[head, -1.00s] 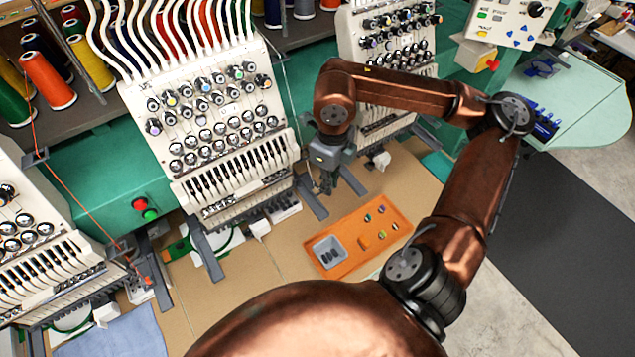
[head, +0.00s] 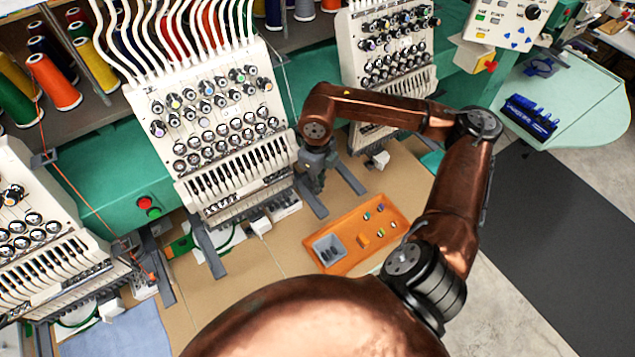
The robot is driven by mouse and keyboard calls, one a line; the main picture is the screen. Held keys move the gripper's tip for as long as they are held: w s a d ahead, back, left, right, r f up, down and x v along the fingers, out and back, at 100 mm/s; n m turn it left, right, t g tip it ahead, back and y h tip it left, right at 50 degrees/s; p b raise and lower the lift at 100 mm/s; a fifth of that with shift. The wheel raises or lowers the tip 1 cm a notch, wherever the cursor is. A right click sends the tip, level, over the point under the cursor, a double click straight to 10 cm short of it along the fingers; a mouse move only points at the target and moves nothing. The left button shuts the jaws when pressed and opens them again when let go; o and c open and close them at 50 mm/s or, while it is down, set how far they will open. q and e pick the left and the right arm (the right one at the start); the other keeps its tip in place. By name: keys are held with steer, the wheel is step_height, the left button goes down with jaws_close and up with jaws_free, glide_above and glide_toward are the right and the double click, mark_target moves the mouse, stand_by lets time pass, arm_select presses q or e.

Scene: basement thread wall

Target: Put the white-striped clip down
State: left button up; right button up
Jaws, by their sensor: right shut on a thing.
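My right gripper (head: 317,188) points down over the tan table top, between two embroidery machine heads and just beyond the orange tray (head: 345,268). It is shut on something. The held thing is too small and dark to make out, so I cannot see a white stripe. The tray has a grey bin (head: 317,244) at its left end with dark pieces in it, and several small coloured pieces on its right part. My left gripper is not in view.
Machine heads (head: 215,110) and (head: 385,60) stand behind, with grey arms reaching over the table near the gripper. A blue cloth (head: 120,335) lies at the lower left. A pale green side table (head: 590,100) at right holds a blue rack (head: 530,115).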

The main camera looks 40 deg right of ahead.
steer(key=shift+f+b, duration=0.3)
steer(key=shift+b, duration=0.05)
steer(key=o, duration=0.7)
steer(key=shift+r, duration=0.1)
steer(key=shift+r+p, duration=0.15)
steer(key=shift+p, duration=0.4)
steer(key=r, duration=0.2)
steer(key=r+b, duration=0.1)
steer(key=r, duration=0.3)
steer(key=shift+w+d+r+b, duration=0.2)
steer(key=shift+w+d+b, duration=0.05)
steer(key=shift+b, duration=0.1)
steer(key=shift+r, duration=0.6)
steer(key=shift+s+f, duration=0.1)
steer(key=shift+s, duration=0.05)
